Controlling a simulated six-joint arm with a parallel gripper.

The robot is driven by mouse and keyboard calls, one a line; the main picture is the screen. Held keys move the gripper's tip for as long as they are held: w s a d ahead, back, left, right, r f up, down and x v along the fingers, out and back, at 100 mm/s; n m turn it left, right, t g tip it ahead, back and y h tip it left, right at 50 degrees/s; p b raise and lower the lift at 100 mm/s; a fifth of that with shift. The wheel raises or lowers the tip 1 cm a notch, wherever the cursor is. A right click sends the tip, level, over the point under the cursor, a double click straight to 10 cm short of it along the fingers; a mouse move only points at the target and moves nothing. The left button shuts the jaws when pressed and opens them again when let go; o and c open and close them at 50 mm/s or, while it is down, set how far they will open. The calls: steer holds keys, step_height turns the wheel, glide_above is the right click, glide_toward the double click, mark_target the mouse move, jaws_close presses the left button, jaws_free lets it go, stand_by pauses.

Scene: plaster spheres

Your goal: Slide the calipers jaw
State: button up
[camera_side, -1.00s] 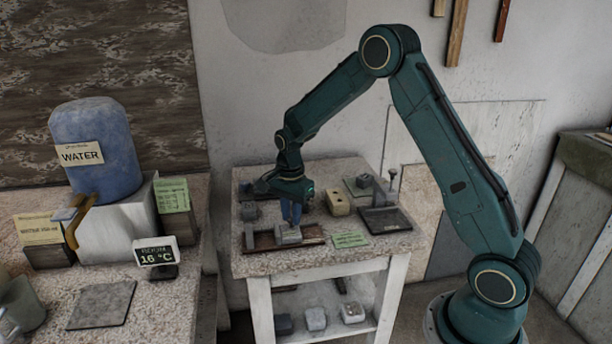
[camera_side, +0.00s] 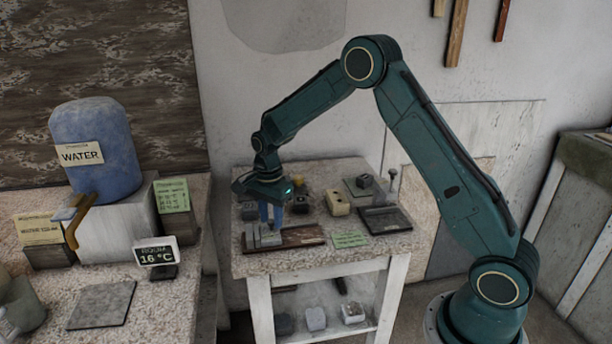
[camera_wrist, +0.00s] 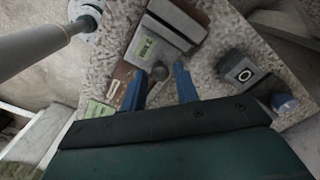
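The calipers (camera_side: 305,237), a dark brown rail with grey blocks, lie along the front of the small table. Its grey sliding jaw (camera_side: 270,239) is near the left end, close beside the grey block (camera_side: 251,236) at that end. The rail (camera_wrist: 120,82) runs diagonally in the wrist view, with pale grey blocks (camera_wrist: 153,46) beyond my fingers. My gripper (camera_side: 271,226) points down over the jaw. Whether a finger touches the jaw cannot be told.
Behind are a pale block with holes (camera_side: 338,203) and a dark tray (camera_side: 385,220) at right. A green note (camera_side: 349,240) lies at the front. A bench with a blue water jug (camera_side: 95,150) stands left. A dark cube (camera_wrist: 240,72) shows in the wrist view.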

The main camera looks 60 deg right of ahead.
mark_target(272, 221)
steer(key=shift+o, duration=0.7)
steer(key=shift+r, duration=0.1)
step_height(272, 221, up, 14)
stand_by(0.3)
